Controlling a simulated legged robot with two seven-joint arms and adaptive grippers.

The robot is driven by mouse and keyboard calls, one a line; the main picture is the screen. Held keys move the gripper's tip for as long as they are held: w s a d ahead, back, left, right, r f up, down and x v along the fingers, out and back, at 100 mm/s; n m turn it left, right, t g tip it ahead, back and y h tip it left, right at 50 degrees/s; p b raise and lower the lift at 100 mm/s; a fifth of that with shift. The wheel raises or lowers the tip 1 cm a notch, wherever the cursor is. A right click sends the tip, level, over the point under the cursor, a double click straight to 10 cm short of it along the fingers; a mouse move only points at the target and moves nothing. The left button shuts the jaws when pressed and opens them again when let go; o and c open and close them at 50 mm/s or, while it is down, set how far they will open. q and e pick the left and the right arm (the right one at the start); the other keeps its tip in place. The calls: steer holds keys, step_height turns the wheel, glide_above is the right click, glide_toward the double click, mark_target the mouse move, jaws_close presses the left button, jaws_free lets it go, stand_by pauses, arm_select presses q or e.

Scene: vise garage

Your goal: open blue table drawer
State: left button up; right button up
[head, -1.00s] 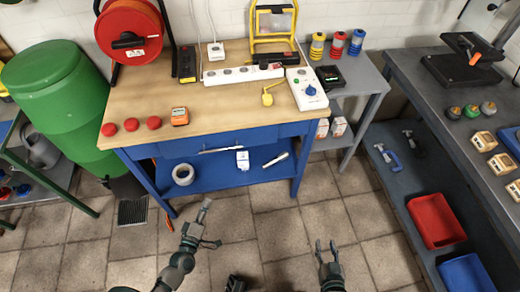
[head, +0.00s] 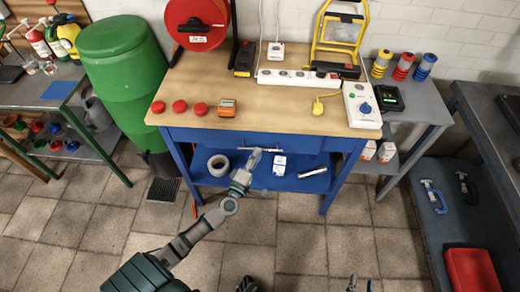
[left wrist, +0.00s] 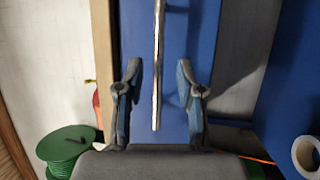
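The blue table's drawer (head: 225,138) is under the wooden top and looks shut. Its silver bar handle (left wrist: 158,60) runs between my left gripper's two fingers in the left wrist view. In the head view the handle is partly covered by the gripper. My left gripper (head: 254,162) is in front of the drawer, open; it also shows in the left wrist view (left wrist: 159,68) with a gap on each side of the handle. My right gripper (head: 361,285) is at the bottom edge, mostly cut off, its fingertips apart and nothing visible between them.
The tabletop (head: 285,110) holds red caps, an orange device (head: 227,107), power strips and a cable reel (head: 197,22). Below, a blue shelf (head: 238,176) holds a tape roll (head: 218,165). A green barrel (head: 125,80) stands left, a grey bench right. The floor in front is clear.

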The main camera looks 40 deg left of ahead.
arm_select(q)
steer(key=shift+x, duration=1.55)
jaws_close()
